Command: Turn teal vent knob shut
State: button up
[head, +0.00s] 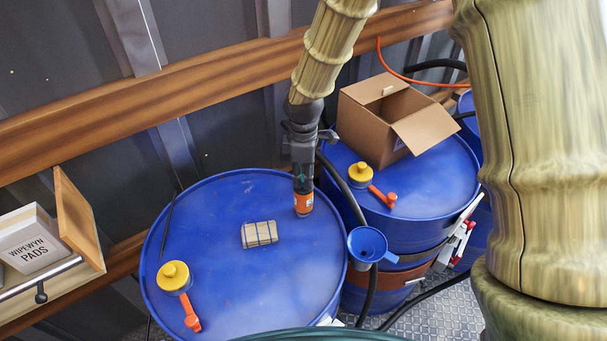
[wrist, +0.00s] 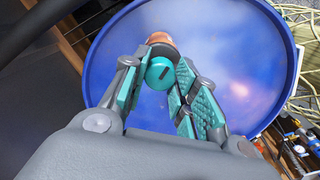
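The teal vent knob (wrist: 159,73) shows in the wrist view as a round teal face with a dark slot. Behind it is an orange body (wrist: 160,39). In the head view an orange fitting (head: 303,203) stands near the right back of the front blue drum (head: 225,297), right under my gripper (head: 303,180); the knob itself cannot be made out there. In the wrist view my gripper (wrist: 162,62) has its teal-padded fingers apart, one either side of the knob. A gap shows at the right finger; contact on the left is unclear.
A striped bundle (head: 260,234) and a yellow-capped fitting with an orange lever (head: 174,278) are on the front drum. A second drum (head: 440,185) carries an open cardboard box (head: 385,122) and a similar yellow fitting (head: 361,175). A blue funnel (head: 367,245) and black hose sit between the drums.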

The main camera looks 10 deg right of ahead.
jog(key=shift+f, duration=0.1)
jog(key=shift+c, duration=1.2)
jog(key=shift+m, duration=0.3)
jog(key=m, duration=0.2)
jog(key=shift+m, duration=0.4)
jog(key=m, duration=0.4)
jog(key=shift+m, duration=0.3)
jog(key=m, duration=0.4)
jog(key=shift+p, duration=0.35)
jog(key=shift+m, duration=2.1)
